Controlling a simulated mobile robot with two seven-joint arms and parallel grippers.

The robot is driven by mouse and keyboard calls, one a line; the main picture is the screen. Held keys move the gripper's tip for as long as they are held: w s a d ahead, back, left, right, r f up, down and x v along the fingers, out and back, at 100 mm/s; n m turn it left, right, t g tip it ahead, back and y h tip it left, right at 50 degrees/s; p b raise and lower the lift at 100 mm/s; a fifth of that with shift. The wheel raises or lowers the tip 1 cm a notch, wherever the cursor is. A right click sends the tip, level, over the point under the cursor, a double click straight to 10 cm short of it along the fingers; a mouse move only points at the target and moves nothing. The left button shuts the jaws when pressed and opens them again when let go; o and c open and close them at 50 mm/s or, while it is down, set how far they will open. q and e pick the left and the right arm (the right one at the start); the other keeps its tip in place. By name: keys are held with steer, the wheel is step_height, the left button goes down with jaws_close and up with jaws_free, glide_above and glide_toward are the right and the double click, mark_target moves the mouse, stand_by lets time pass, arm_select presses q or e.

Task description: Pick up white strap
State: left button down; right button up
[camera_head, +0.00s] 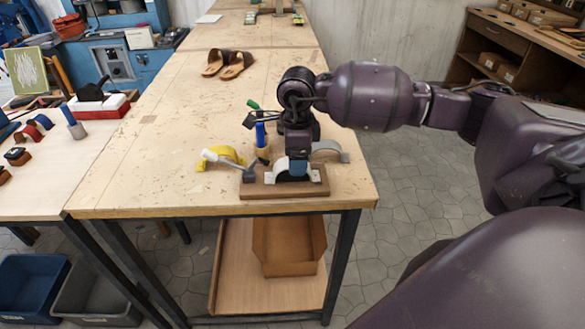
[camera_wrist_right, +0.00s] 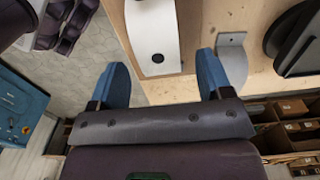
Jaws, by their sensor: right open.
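The white strap (camera_head: 279,166) arches over a wooden block (camera_head: 252,188) near the front edge of the workbench. My right gripper (camera_head: 297,165) is right above and at this block, with its blue fingers pointing down and partly hiding the strap. In the right wrist view the white strap (camera_wrist_right: 153,40), with a dark hole near its end, lies between the two open fingers of the right gripper (camera_wrist_right: 165,80). A gap shows on both sides, and I cannot tell how deep the fingers reach around it. My left gripper is not in view.
A yellow strap (camera_head: 229,155) and a white-headed hammer (camera_head: 222,157) lie left of the block. A grey strap (camera_head: 327,147) is close on the right. Tools with blue and green handles stand just behind. Brown sandals (camera_head: 237,66) lie farther back; the bench middle is clear.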

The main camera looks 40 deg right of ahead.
steer(key=shift+f, duration=1.15)
steer(key=c, duration=1)
steer(key=shift+r, duration=0.1)
steer(key=r, duration=0.3)
steer(key=shift+s+a+r+b, duration=0.15)
steer(key=shift+s+r+b, duration=0.05)
steer(key=shift+s+b, duration=0.1)
steer(key=s+a, duration=0.3)
steer(key=s, duration=0.1)
steer(key=s+a, duration=0.3)
steer(key=s, duration=0.2)
steer(key=s+a+b, duration=0.1)
steer(key=s+a, duration=0.2)
steer(key=s, duration=0.2)
steer(key=shift+s, duration=0.25)
steer(key=shift+c, duration=0.3)
steer(key=shift+s, duration=0.2)
